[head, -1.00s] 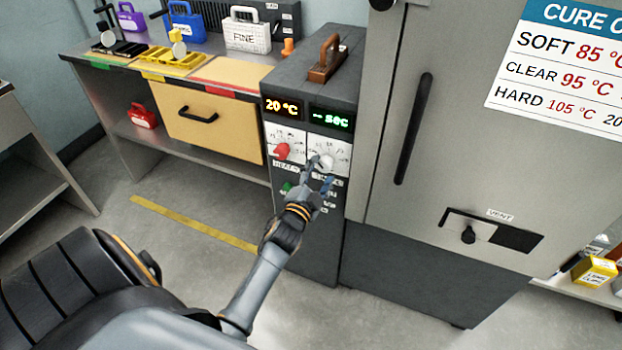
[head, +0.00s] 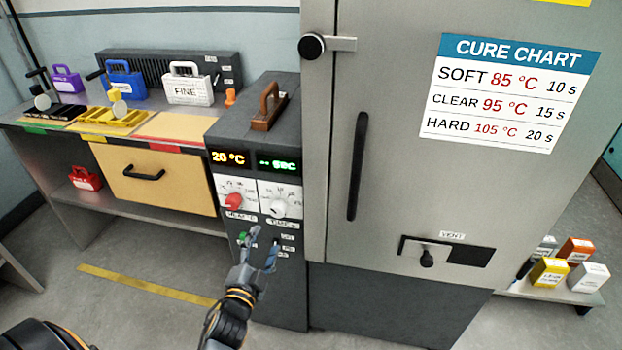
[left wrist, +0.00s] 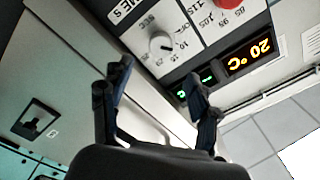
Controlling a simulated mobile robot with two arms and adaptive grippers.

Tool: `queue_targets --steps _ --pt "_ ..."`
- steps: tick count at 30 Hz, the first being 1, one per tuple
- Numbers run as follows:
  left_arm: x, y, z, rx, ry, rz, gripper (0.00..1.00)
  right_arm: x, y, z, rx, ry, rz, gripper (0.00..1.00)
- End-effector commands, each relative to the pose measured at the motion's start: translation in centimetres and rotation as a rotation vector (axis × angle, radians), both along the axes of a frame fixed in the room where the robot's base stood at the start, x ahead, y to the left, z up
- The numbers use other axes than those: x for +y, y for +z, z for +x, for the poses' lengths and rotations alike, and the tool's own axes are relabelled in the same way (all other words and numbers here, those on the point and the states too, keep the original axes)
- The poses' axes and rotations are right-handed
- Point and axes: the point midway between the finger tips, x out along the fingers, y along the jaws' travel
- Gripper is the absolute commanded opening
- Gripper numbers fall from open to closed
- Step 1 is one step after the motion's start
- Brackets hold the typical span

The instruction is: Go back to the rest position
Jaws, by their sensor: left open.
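My left gripper (head: 258,252) is open and empty in front of the lower part of the dark control box (head: 285,312), below its two dials. In the left wrist view its open fingers (left wrist: 155,92) point toward the panel, with the white time dial (left wrist: 161,43) beyond them and apart from them. In the head view the red heat dial (head: 234,201) and the white time dial (head: 279,207) sit under a display (head: 230,158) reading 20 °C and a green display (head: 277,165) reading "-- sec". My right gripper is not in view.
The tall grey oven cabinet (head: 400,190) with a long black handle (head: 357,165) stands right of the control box. A bench with a yellow drawer (head: 160,182) and several cases is at left. Small boxes sit on a low shelf (head: 560,293) at right. Open floor shows at lower left.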

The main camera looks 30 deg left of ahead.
Motion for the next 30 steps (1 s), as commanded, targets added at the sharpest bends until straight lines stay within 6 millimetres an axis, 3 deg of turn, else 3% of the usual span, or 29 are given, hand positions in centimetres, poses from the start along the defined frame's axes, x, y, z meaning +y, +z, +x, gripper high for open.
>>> queue_targets --steps 5,8,11,14,17,21,23,27,30 --pt "-0.1 -0.5 0.0 0.009 -0.002 -0.008 0.61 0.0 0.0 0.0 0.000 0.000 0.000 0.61" --pt "-0.8 -3.1 -0.1 0.057 -0.012 -0.058 0.61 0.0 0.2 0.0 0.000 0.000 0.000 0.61" --pt "-2.3 -8.4 -0.7 0.157 -0.027 -0.155 0.61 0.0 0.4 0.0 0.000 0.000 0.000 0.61" --pt "-4.5 -15.4 -2.5 0.295 -0.035 -0.279 0.61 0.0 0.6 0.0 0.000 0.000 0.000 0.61" --pt "-6.8 -22.2 -5.6 0.445 -0.028 -0.396 0.61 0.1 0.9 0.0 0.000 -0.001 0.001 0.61" --pt "-9.5 -30.6 -11.7 0.657 0.012 -0.535 0.61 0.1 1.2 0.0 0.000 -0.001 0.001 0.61" --pt "-10.4 -33.7 -15.0 0.750 0.039 -0.584 0.61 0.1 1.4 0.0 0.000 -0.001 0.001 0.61" --pt "-11.7 -39.8 -23.7 0.963 0.125 -0.677 0.61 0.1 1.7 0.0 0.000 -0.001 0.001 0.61" --pt "-12.0 -42.8 -30.0 1.099 0.199 -0.719 0.61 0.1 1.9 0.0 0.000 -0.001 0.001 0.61"
